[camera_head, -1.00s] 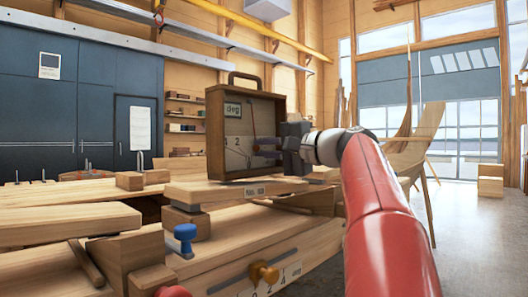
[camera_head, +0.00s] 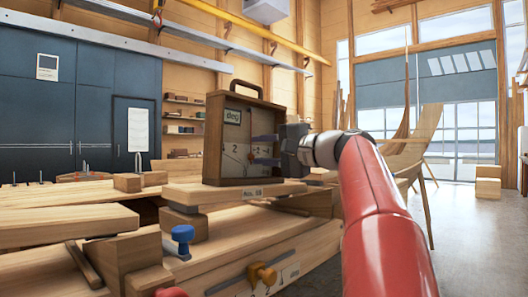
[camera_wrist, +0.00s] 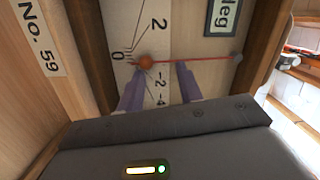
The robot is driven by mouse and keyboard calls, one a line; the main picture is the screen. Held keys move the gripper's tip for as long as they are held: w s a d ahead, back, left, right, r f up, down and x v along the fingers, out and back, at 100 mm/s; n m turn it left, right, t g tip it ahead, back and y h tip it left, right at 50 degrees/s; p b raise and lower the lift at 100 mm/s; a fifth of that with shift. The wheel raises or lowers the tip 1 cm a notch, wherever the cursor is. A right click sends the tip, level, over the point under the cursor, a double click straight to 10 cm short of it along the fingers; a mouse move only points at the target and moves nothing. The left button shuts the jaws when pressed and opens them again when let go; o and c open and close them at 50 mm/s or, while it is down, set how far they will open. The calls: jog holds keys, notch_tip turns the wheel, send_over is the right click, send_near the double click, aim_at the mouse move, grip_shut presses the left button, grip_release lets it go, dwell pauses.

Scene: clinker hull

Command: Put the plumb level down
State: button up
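The plumb level (camera_head: 214,160) is a brown wooden box with a top handle, a "deg" label and a numbered scale. It stands upright on a pale plank marked "No. 59" (camera_head: 190,194), its base appearing to touch the wood. In the wrist view, the plumb level (camera_wrist: 205,75) shows a red line ending in an orange bob near 0. The box's right wall is mostly hidden.
Wooden blocks and planks (camera_head: 60,222) cover the bench to the left. The floor (camera_head: 460,235) at right is clear, with a wooden hull (camera_head: 408,158) behind.

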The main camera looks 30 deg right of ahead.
jog(key=b+v, duration=0.1)
jog(key=v, duration=1.1)
jog(key=shift+b, duration=0.4)
